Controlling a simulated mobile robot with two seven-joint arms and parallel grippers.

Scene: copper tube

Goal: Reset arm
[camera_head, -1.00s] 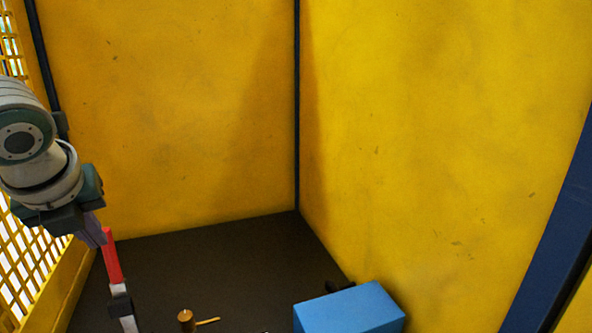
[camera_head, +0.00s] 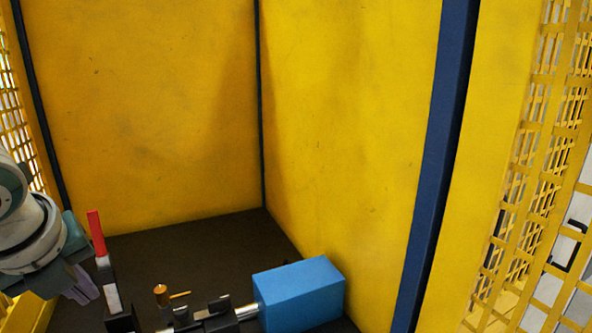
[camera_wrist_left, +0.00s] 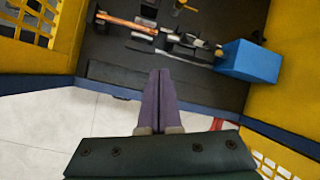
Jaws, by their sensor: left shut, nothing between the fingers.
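My left gripper (camera_head: 83,291) is at the lower left of the head view, with its arm coming in from the left edge. It appears just left of and lower than the red-tipped lever (camera_head: 96,233). In the left wrist view the purple fingers of the gripper (camera_wrist_left: 160,74) are together with nothing between them. They point toward the dark bench. A copper-coloured bar (camera_wrist_left: 125,22) lies across the bench top in that view, apart from the fingers. My right gripper does not show.
A blue box (camera_head: 300,295) stands on the dark bench (camera_head: 215,245), joined to a dark metal fixture (camera_head: 215,315). A brass hammer-like piece (camera_head: 162,295) is beside it. Yellow walls (camera_head: 150,110) close the back and right. A yellow mesh fence (camera_head: 550,140) is farther right.

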